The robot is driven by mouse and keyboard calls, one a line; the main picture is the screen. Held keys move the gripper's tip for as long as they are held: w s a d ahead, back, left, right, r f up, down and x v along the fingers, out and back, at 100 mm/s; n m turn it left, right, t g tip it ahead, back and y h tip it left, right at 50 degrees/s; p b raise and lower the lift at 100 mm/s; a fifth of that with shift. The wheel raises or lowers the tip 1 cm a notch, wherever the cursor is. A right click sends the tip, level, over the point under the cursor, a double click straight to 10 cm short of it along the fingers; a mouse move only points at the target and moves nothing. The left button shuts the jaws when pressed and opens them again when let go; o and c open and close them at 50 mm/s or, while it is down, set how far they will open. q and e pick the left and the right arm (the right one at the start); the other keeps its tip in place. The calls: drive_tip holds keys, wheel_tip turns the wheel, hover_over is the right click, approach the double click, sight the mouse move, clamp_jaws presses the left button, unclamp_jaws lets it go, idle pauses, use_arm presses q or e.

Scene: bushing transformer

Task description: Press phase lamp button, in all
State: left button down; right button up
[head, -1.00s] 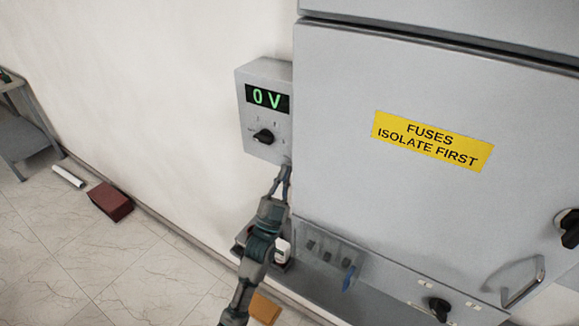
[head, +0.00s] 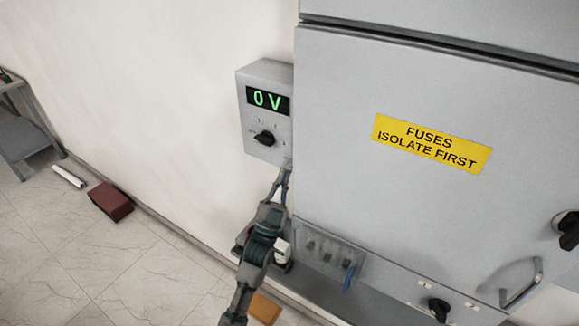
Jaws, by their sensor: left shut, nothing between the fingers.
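A grey meter box (head: 284,143) is on the white wall, left of the cabinet. Its display (head: 267,101) reads 0 V in green, and a black selector knob (head: 264,139) sits below. My left gripper (head: 286,168) is shut and empty, with its fingertips at the lower right edge of the meter box. I cannot tell whether the tips touch it. No clearly marked phase lamp button shows; the fingertips and arm may hide it. My right gripper is not in view.
The grey cabinet (head: 420,220) has a yellow fuse warning label (head: 432,144), a black rotary handle (head: 567,229) and a door handle (head: 522,284). A clear cover (head: 328,255) and a lower black knob (head: 438,309) sit below. A red-brown block (head: 110,202) lies on the floor.

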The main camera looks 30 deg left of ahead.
use_arm(q)
drive_tip(key=shift+s, duration=0.1)
drive_tip(key=s, duration=0.3)
drive_tip(key=s+p, duration=0.1)
drive_tip(key=s, duration=0.1)
drive_tip(key=shift+a, duration=0.25)
drive_tip(key=shift+f, duration=0.1)
idle(0.9)
